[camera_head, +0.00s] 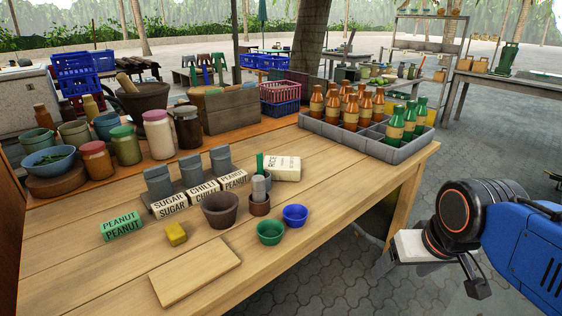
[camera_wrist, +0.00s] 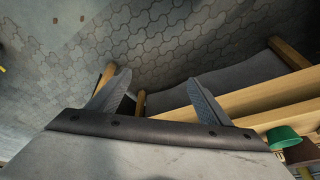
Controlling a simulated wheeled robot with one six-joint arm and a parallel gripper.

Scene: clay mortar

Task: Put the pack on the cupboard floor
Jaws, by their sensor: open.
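A pale pack with dark lettering that seems to read RICE (camera_head: 284,168) lies on the wooden table behind the small bowls. It is the likeliest pack, but a green block marked PEANUT (camera_head: 121,225) also lies at the table's front left. I cannot clearly make out a cupboard. My gripper (camera_head: 400,266) is beyond the table's right edge, off the tabletop and apart from both. In the wrist view my gripper (camera_wrist: 158,84) is open, its two dark fingers spread with nothing between them.
A grey crate of bottles (camera_head: 333,135) stands at the table's right corner. Bowls, a yellow block (camera_head: 176,234) and a flat board (camera_head: 195,272) lie in front. Jars (camera_head: 126,145) crowd the back left. Paved floor (camera_wrist: 180,35) is under my gripper; wooden beams (camera_wrist: 260,101) are beside it.

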